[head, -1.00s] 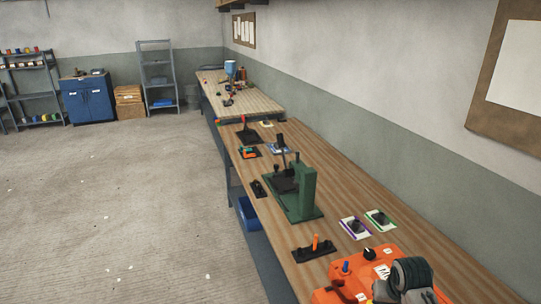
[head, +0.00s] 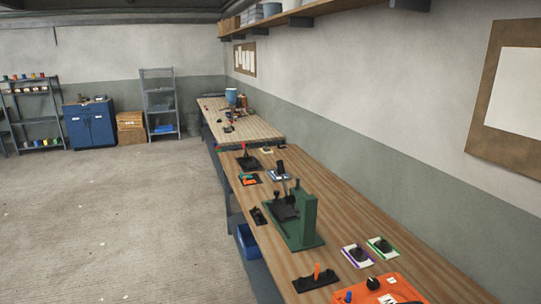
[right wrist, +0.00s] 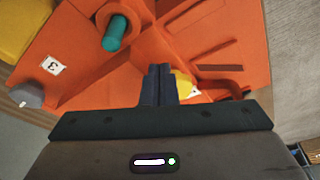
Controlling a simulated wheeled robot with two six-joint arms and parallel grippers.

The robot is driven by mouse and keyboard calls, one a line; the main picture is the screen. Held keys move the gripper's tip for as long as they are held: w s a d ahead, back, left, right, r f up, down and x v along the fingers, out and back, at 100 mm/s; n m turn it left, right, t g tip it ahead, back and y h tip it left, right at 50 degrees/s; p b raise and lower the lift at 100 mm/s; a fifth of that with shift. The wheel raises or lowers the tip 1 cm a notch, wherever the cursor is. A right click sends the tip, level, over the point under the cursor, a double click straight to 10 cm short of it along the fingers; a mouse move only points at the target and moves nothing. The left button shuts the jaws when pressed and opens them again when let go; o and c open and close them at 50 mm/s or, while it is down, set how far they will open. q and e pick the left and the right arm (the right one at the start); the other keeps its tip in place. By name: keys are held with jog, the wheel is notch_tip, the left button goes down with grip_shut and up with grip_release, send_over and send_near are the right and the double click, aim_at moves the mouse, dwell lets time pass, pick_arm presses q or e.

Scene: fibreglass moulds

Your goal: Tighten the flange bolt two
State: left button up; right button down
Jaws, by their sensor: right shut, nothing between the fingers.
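The orange mould block (head: 400,288) lies at the near end of the bench, cut off by the bottom edge of the head view. It carries a black knob (head: 372,283) and a blue peg (head: 348,297). In the right wrist view the orange block (right wrist: 215,25) fills most of the picture, with a teal peg (right wrist: 116,33) and a tag reading 3 (right wrist: 53,65). My right gripper (right wrist: 159,72) is shut and empty above the block, beside a yellow piece (right wrist: 186,86) partly hidden behind its fingers. I cannot tell which part is flange bolt two. My left gripper is out of view.
A green press-like stand (head: 308,220) stands mid-bench. A black holder with an orange peg (head: 316,278) and two dark parts on cards, purple-edged (head: 357,255) and green-edged (head: 380,246), lie nearer. A grey knob (right wrist: 27,96) shows at left in the wrist view. Bare wood lies along the wall side.

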jog(key=shift+w+a, duration=0.1)
jog(key=shift+w, duration=0.1)
dwell(0.5)
jog(key=shift+a+r+p, duration=0.1)
jog(key=shift+a+p, duration=0.1)
jog(key=shift+p, duration=0.3)
jog(key=shift+a, duration=0.55)
jog(key=shift+w+a, duration=0.2)
jog(key=shift+a, duration=0.25)
jog(key=shift+w+a, duration=0.15)
jog(key=shift+a, duration=0.05)
jog(key=shift+s+a, duration=0.15)
jog(key=shift+s, duration=0.1)
jog(key=shift+w+v, duration=0.2)
jog(key=shift+v, duration=0.75)
jog(key=shift+w+v, duration=0.2)
jog(key=shift+v, duration=0.75)
jog(key=shift+w+v, duration=0.2)
jog(key=shift+v, duration=0.75)
jog(key=shift+r, duration=0.15)
